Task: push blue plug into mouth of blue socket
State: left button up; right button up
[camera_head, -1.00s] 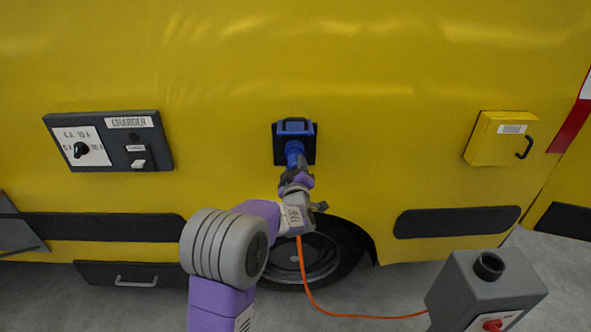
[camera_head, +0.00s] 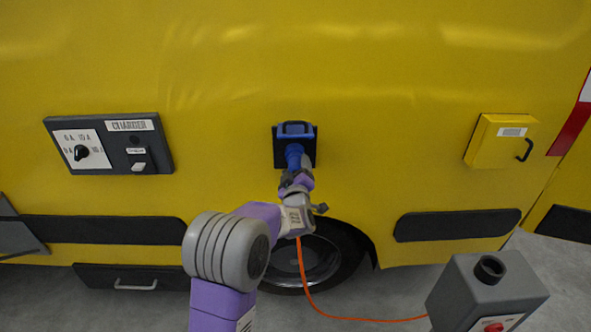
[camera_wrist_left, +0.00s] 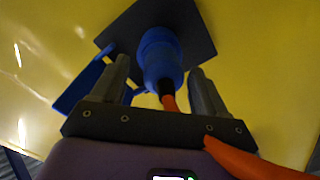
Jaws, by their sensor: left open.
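The blue socket (camera_head: 295,128) sits on a dark square plate on the yellow vehicle side, its blue lid raised. The blue plug (camera_head: 294,156) is at the socket's mouth, in line with it. In the left wrist view the plug (camera_wrist_left: 161,55) meets the dark plate with no gap visible; its exact depth is hidden. The socket's lid (camera_wrist_left: 84,88) shows to its left. My left gripper (camera_head: 299,172) is open, its fingers (camera_wrist_left: 159,70) on either side of the plug's rear, apart from it in the wrist view. My right gripper is not in view.
An orange cable (camera_head: 303,272) hangs from the plug and runs right along the floor to a grey box (camera_head: 487,290). A charger panel (camera_head: 108,143) is on the left, a yellow box with a handle (camera_head: 502,139) on the right. A wheel (camera_head: 318,258) is below.

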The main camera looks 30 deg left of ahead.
pick_arm(q)
jog(key=shift+p+v, duration=0.5)
jog(key=shift+v, duration=3.3)
jog(key=s+d+f+m+g+h+p, duration=0.1)
jog(key=s+d+f+m+g+h, duration=0.2)
jog(key=f, duration=0.6)
jog(key=s+d+f+m+g+h, duration=0.2)
jog(key=d+f, duration=0.3)
jog(key=f, duration=0.4)
jog(key=s+d+f+m+g+h+p, duration=0.1)
jog(key=s+d+f+m+g+h, duration=0.2)
jog(key=f, duration=0.6)
jog(key=s+d+f+m+g+h, duration=0.1)
jog(key=s+d+f+g, duration=0.1)
jog(key=s, duration=0.5)
jog(key=s+d+f+m+g+h, duration=0.2)
jog(key=s+d+f, duration=0.3)
jog(key=s+d, duration=0.1)
jog(key=s+d+f+m+g+h+p, duration=0.1)
jog(key=s+d+f+g+h, duration=0.1)
jog(key=s, duration=0.5)
jog(key=d+f+g, duration=0.1)
jog(key=d+f, duration=0.1)
jog(key=d, duration=0.1)
jog(key=shift+s+m, duration=0.3)
jog(key=shift+s, duration=0.1)
